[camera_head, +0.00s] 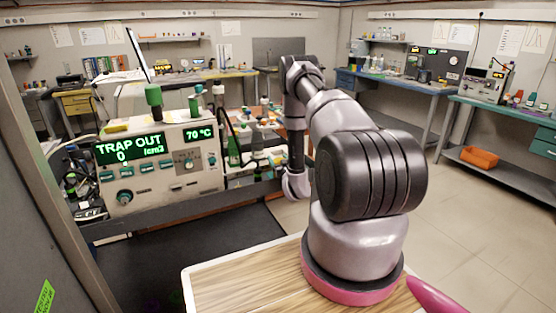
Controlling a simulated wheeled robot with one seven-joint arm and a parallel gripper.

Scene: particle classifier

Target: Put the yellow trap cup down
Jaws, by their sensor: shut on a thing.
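I cannot make out a yellow trap cup in the head view. My arm rises from its base, bends at the top and comes down to a grey wrist beside the right end of the classifier machine. My gripper's fingers do not show past the wrist, so I cannot see what is between them. The classifier (160,170) is a pale box with a green display (130,150) reading "TRAP OUT 0" and a smaller one (200,133) reading "70 °C". Green-capped parts (154,96) stand on its top.
A cluttered bench area with bottles (234,150) lies right of the machine, behind my arm. A dark mat (190,255) covers the floor in front. Blue benches (395,82) line the back right, and an orange bin (480,157) sits on a low shelf. The right floor is clear.

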